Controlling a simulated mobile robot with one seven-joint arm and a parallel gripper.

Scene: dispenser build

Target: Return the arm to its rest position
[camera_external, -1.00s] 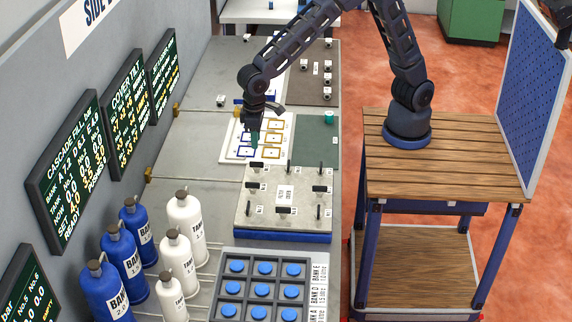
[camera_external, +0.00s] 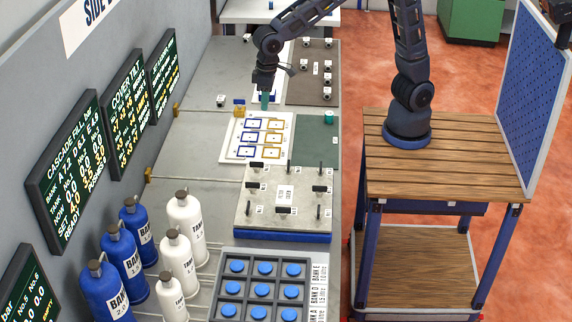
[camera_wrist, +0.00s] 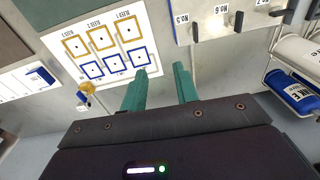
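My gripper (camera_external: 265,100) is above the bench, over the far edge of the white sheet (camera_external: 231,153) with blue and yellow squares. In the wrist view, its two teal fingers (camera_wrist: 160,88) are apart, with nothing between them. My arm is bent and reaches from its base on the wooden cart out over the bench. The white sheet also shows in the wrist view (camera_wrist: 66,59), ahead of the fingers and to the left.
A grey block with black handles (camera_external: 240,216) stands nearer on the bench. Blue tanks (camera_external: 107,290) and white tanks (camera_external: 185,220) stand at the left. A tray of blue caps (camera_external: 250,284) is in front. A small brass piece (camera_external: 239,112) sits beside the sheet.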

